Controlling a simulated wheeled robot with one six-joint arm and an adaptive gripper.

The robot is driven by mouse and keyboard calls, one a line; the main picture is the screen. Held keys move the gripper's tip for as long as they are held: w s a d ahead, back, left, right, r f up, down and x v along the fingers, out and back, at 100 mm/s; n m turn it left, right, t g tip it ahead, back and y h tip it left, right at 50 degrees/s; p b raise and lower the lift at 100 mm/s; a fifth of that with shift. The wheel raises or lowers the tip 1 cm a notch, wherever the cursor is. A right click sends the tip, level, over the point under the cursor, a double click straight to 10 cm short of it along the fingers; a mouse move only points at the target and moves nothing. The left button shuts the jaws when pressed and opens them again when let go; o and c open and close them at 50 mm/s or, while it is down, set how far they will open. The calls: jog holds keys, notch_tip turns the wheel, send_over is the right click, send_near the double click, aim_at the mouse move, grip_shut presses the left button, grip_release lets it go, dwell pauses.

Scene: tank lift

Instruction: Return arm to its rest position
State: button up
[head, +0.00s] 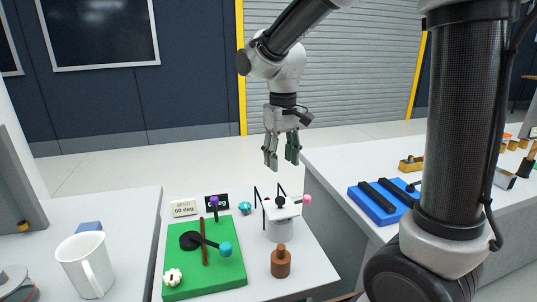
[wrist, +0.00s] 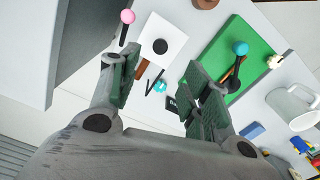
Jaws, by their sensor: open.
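My gripper (head: 281,151) hangs open and empty above the table in the head view, over the area behind the white tank. In the wrist view my gripper (wrist: 166,88) shows its two fingers spread apart, with nothing between them but the table below. The white tank (head: 280,231) with a black knob on top and a pink-ended lever stands on the table. Its white top (wrist: 160,42) shows in the wrist view. The green board (head: 206,274) with a blue-ended black lever lies to its left. My gripper is apart from all of these.
A brown bottle (head: 281,262) stands in front of the tank. A white mug (head: 88,264) is at the left, and a small sign (head: 184,208) stands at the back. A blue block (head: 384,201) lies on the right table. The air around my gripper looks clear.

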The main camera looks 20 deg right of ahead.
jog(key=s+d+r+m+t, duration=0.1)
jog(key=s+d+r+t, duration=0.1)
jog(key=s+d, duration=0.5)
jog(key=s+d+r+m+t, duration=0.2)
jog(key=s+d, duration=0.5)
jog(key=s, duration=0.5)
jog(key=shift+d+r, duration=0.4)
jog(key=shift+r, duration=0.35)
